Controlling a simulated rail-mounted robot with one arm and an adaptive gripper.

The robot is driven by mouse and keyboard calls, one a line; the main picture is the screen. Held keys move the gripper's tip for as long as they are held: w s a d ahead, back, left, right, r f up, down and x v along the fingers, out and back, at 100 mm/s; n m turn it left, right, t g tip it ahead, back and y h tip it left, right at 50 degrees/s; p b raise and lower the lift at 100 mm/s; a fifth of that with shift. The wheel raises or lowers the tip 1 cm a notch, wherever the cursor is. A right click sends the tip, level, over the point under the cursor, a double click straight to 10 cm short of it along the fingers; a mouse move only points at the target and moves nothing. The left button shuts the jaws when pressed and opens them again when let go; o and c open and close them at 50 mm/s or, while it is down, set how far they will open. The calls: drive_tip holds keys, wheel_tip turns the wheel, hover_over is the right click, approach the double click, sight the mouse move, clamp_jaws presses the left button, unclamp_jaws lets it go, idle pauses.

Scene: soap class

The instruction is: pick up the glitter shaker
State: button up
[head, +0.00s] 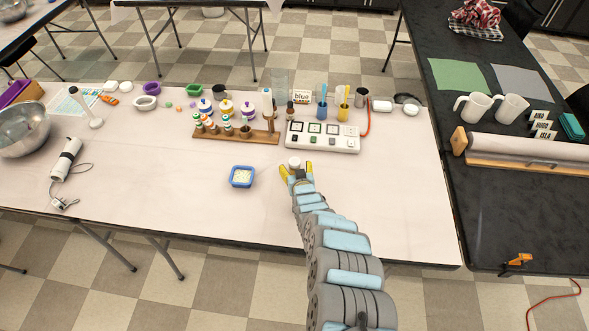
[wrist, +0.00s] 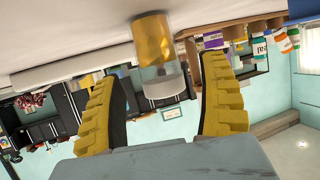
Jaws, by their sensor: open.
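The glitter shaker (wrist: 152,40) shows in the wrist view, which is upside down, as a clear cylinder with gold glitter and a pale cap end. It stands upright on the table. In the head view only its white top (head: 295,161) shows, at my gripper's tips; the rest is hidden. My gripper (head: 296,168) is open, its two yellow fingers apart on either side of the shaker. In the wrist view my gripper (wrist: 160,85) has the capped end between its fingers, with visible gaps on both sides.
A white control box (head: 322,137) lies just behind my gripper. A wooden rack (head: 235,136) with several small bottles stands behind left. A blue tray (head: 242,177) with pale contents sits to the left. The pale table (head: 390,205) is clear to the right and in front.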

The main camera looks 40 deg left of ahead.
drive_tip(key=shift+w+a+f+b, duration=0.3)
drive_tip(key=shift+a+f+b, duration=0.1)
drive_tip(key=shift+a, duration=0.2)
drive_tip(key=shift+w+a, duration=0.1)
drive_tip(key=shift+w, duration=0.2)
drive_tip(key=c, duration=1)
drive_tip(key=shift+r, duration=0.1)
drive_tip(key=shift+c, duration=0.3)
wheel_tip(320, 180, up, 33)
drive_tip(key=p, duration=2.8)
